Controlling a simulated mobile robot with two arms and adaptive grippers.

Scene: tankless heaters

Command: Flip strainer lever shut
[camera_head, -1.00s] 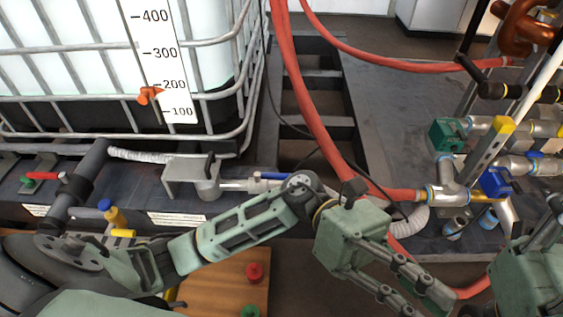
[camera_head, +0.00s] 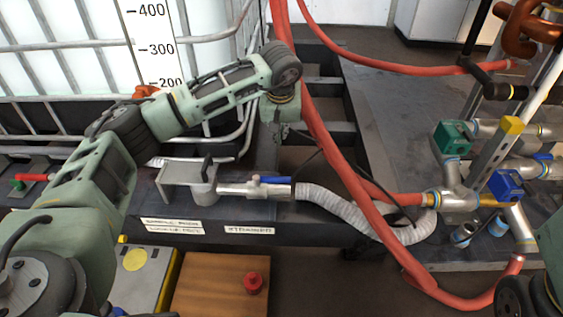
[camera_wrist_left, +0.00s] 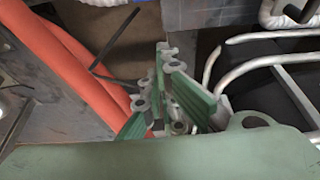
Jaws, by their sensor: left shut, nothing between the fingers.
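The blue lever (camera_head: 273,180) lies along a metal pipe valve (camera_head: 240,189) above a label reading STRAINER (camera_head: 249,230). To its left is a metal pot (camera_head: 201,182) with a black upright handle (camera_head: 208,164). My left gripper (camera_head: 283,112) hangs past the wrist, above and beyond the blue lever in the picture, apart from it. Its fingers are mostly hidden there. In the left wrist view my left gripper (camera_wrist_left: 168,75) is shut and empty, and no lever shows clearly. My right gripper is not in view; only part of my right arm shows at lower right.
An orange hose (camera_head: 322,130) runs close right of my left gripper. A ribbed grey hose (camera_head: 345,208) leaves the valve. The caged tank (camera_head: 60,60) stands at upper left. A wooden board with a red knob (camera_head: 254,283) is in front. Piping with a blue valve (camera_head: 505,186) is at right.

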